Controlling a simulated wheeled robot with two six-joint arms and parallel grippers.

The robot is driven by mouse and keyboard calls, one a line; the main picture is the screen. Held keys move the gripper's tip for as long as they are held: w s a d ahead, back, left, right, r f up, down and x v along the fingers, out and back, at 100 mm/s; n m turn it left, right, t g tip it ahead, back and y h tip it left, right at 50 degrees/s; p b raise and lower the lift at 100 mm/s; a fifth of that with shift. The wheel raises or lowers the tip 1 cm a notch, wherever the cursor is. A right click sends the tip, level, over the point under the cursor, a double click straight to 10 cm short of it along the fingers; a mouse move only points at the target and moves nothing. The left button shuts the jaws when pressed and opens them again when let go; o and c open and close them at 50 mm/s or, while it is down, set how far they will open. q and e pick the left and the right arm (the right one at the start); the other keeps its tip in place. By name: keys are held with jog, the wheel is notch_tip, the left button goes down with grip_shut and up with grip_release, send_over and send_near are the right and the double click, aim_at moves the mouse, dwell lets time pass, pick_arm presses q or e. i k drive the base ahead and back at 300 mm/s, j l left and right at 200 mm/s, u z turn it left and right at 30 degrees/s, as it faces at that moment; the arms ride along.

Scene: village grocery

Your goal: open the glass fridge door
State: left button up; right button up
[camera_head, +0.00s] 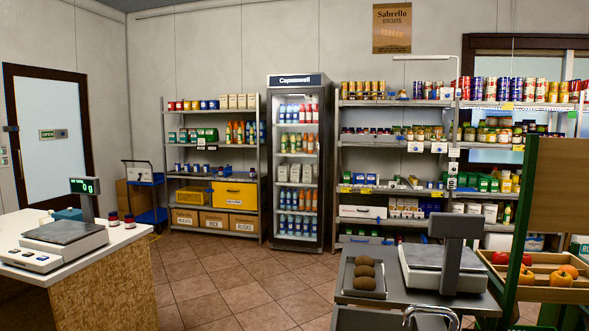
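The glass-door fridge (295,162) stands upright against the back wall, between two shelf units. Its dark header carries a light name sign. Bottles, cartons and cans fill several lit shelves behind the front. The door looks shut, and its handle is too small to make out. Neither of my grippers shows in this view.
A counter (110,246) with a scale (60,243) stands at the left front. A grey table with another scale (440,262) and a tray of brown produce (363,277) blocks the right front. A wooden fruit rack (545,290) stands far right. Tiled floor (235,285) lies clear between them, up to the fridge.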

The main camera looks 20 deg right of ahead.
aim_at(318, 244)
jog(key=i+j+u, duration=0.4)
jog(key=i+j, duration=0.5)
jog(key=i, duration=0.25)
jog(key=i+j+z, duration=0.15)
jog(key=i, duration=0.4)
jog(key=i+l+z, duration=0.15)
jog(key=i+z, duration=0.65)
jog(key=i, duration=0.15)
jog(key=i+j+z, duration=0.15)
jog(key=i+z, duration=0.35)
jog(key=i, duration=1.7)
jog(key=i+z, duration=0.1)
jog(key=i, duration=0.45)
jog(key=i+j+z, duration=0.1)
jog(key=i, duration=0.45)
jog(key=i+j+z, duration=0.1)
jog(key=i, duration=0.45)
